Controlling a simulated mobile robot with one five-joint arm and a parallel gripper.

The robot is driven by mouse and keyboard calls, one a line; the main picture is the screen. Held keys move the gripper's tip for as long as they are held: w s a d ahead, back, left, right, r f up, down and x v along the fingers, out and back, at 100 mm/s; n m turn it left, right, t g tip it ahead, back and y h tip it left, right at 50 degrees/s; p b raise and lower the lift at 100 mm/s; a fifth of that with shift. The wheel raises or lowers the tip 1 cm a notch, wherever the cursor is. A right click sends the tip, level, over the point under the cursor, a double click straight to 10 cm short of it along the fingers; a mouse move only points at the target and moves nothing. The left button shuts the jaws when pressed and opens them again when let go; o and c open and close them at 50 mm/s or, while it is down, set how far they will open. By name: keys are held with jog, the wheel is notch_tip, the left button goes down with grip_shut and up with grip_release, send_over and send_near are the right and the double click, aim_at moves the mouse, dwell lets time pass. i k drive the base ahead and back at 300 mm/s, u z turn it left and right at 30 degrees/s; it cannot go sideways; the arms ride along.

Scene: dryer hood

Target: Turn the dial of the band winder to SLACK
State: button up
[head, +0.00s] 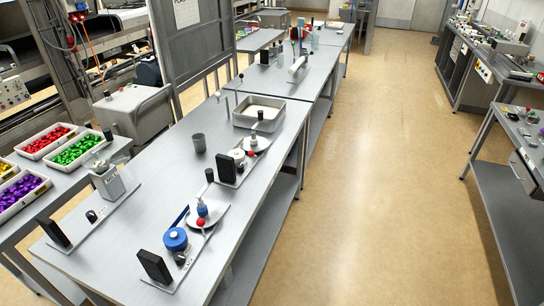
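Several small devices on base plates stand on the long grey bench (150,190). The nearest device has a blue round part (176,240), a small black knob (180,258) beside it, a red ball (200,222) and a black block (155,267). Faint lettering lies by that knob, too small to read. A plate at the left bears a grey block-shaped device (108,180), a black knob (91,216) and a black block (53,232). I cannot tell which device is the band winder or where its dial points. My gripper is not in view.
Farther along the bench are another device with a red ball (251,153), a dark cup (199,143) and a grey tray (236,117). Bins of red, green and purple pieces stand at the left. The floor aisle (365,180) right of the bench is clear.

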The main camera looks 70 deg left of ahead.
aim_at(240, 167)
jog(key=i, duration=0.9)
jog(key=u, duration=0.1)
jog(key=k, duration=0.1)
jog(key=u, duration=2.85)
jog(key=i, duration=0.95)
